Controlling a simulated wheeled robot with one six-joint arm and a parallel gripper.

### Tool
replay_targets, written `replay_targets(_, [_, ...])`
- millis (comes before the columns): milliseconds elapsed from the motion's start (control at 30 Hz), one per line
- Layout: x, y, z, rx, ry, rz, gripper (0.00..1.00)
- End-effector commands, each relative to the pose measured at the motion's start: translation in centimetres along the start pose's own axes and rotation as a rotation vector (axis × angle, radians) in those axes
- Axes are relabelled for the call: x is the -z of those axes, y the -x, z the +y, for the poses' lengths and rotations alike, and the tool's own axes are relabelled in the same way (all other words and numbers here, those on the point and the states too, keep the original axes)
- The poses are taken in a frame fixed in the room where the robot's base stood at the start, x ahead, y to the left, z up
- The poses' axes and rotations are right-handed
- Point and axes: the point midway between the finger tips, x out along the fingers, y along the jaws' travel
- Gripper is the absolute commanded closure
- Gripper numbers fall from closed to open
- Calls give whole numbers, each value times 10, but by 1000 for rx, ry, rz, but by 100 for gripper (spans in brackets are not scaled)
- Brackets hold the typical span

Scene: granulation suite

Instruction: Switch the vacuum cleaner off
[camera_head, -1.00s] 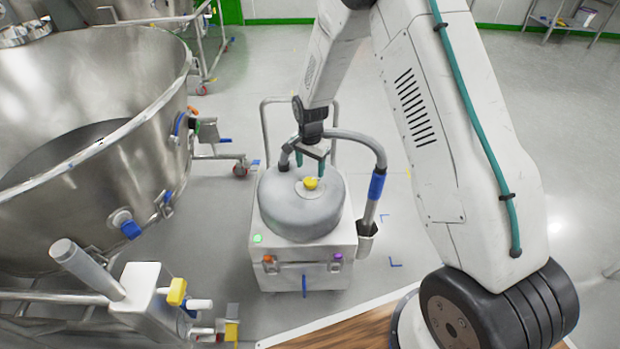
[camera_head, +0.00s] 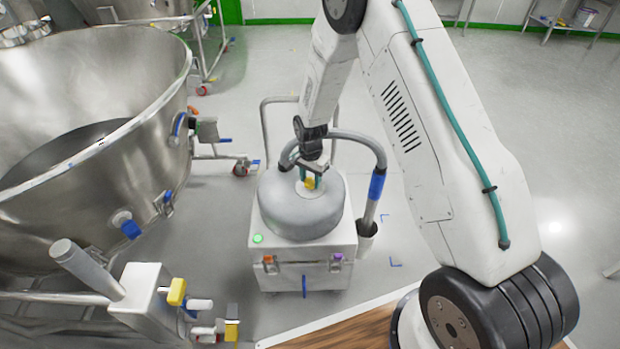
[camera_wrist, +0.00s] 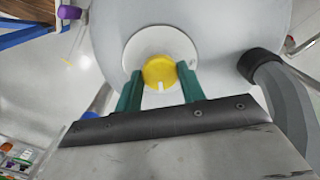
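The vacuum cleaner (camera_head: 302,206) is a grey round drum on a white square base, standing on the floor in the middle of the head view. A round yellow knob (camera_wrist: 160,71) with a short white mark sits on a pale disc (camera_wrist: 138,45) on its lid. In the wrist view the mark points toward my gripper's palm. My gripper (camera_wrist: 160,75) points down at the lid, with its teal fingers on both sides of the knob. The knob nearly fills the gap; whether the fingers press on it is not clear. A green light (camera_head: 258,239) shows on the base.
A grey hose (camera_head: 375,155) with a blue cuff arches beside the drum at right. A metal handle (camera_head: 265,125) rises behind it. A large steel bowl (camera_head: 165,90) stands at left, with a white post and yellow-handled fitting in front.

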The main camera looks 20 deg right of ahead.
Motion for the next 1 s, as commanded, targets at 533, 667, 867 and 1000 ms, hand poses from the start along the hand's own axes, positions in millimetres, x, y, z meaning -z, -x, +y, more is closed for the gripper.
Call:
replay_targets(533, [0,1,0,0,208,0,83])
replay_targets(667, [0,1,0,1,326,0,83])
replay_targets(867, [0,1,0,1,517,1,83])
replay_targets(1000, [0,1,0,1,650,1,83])
